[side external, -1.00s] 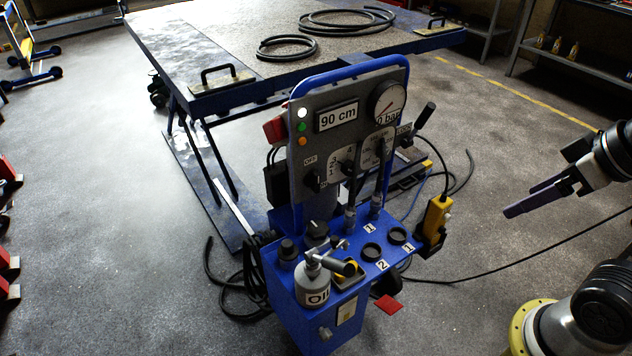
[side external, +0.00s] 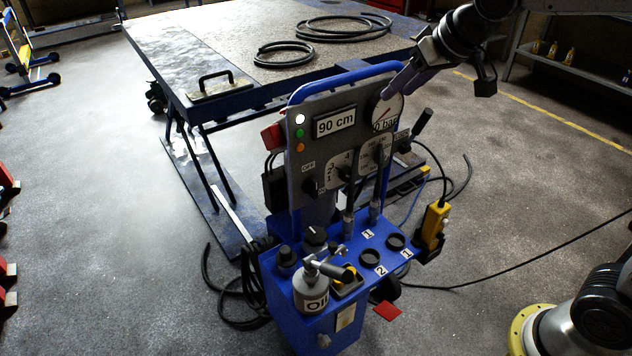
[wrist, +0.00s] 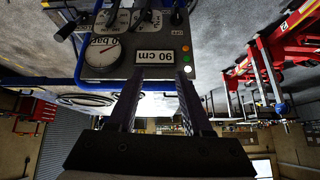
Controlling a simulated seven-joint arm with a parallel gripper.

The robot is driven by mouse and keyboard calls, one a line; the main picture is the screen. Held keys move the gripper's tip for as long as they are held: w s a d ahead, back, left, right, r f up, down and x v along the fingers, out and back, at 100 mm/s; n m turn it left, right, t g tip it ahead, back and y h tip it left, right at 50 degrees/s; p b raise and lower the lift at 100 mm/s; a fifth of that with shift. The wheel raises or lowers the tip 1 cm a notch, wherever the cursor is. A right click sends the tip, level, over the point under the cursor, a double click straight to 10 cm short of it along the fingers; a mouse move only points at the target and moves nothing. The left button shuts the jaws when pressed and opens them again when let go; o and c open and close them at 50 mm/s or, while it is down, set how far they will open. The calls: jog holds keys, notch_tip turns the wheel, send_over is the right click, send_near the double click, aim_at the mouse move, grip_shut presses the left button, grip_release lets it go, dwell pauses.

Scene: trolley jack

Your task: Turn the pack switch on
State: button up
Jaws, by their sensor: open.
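The blue power pack (side external: 283,290) carries an upright grey panel with a black rotary knob (side external: 311,186) below an OFF label, at the panel's lower left. I take this knob for the pack switch; its ON side is not readable. In the wrist view, upside down, the knob (wrist: 178,17) is at the top edge. My gripper (side external: 388,94) is open and empty at the panel's upper right, its fingers overlapping the pressure gauge (side external: 387,111). In the wrist view my gripper (wrist: 158,76) has its fingers apart, pointing at the panel near the 90 cm display (wrist: 155,57).
Two levers (side external: 380,185) stand up before the panel's right half. An oil can (side external: 311,293) stands on the pack's deck. A blue frame tube arches over the panel. The lift table (side external: 240,50) is behind. A yellow pendant (side external: 434,225) hangs at the right.

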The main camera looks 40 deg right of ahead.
jog(key=w+a+f+g, duration=0.1)
jog(key=w+a+f, duration=0.2)
jog(key=w+f, duration=0.6)
jog(key=n+g, duration=0.1)
jog(key=g, duration=0.1)
send_near(316, 181)
jog(key=x, duration=1)
grip_shut()
